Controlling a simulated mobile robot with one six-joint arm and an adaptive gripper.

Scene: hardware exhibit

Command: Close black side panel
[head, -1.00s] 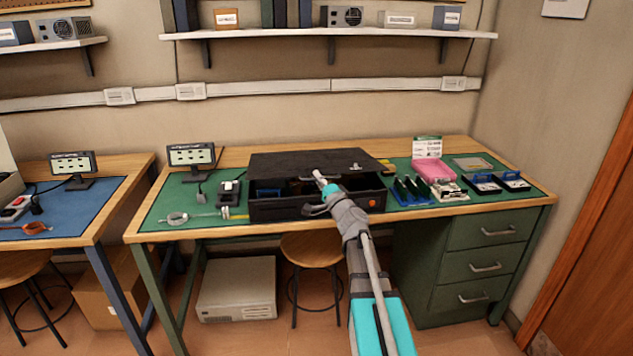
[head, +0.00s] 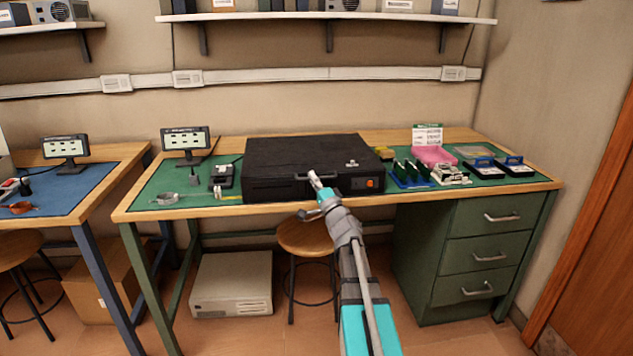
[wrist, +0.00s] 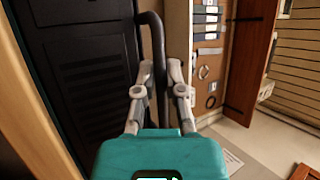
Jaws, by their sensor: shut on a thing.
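The black case (head: 300,150) lies on the green mat of the workbench. Its black side panel (wrist: 85,50) fills the left of the wrist view, with vent slots. In the head view no gap shows between the panel and the case, though my arm hides part of the front. A dark curved handle (wrist: 157,40) stands out from the front. My gripper (wrist: 160,92) is shut on this handle; its fingers lie on either side of it. In the head view my gripper (head: 316,180) is at the front of the case.
Circuit boards (head: 410,174), a pink tray (head: 433,155) and blue-handled parts (head: 515,167) lie right of the case. A small screen (head: 186,139) and a wrist strap (head: 165,198) are to the left. A stool (head: 305,238) stands under the bench.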

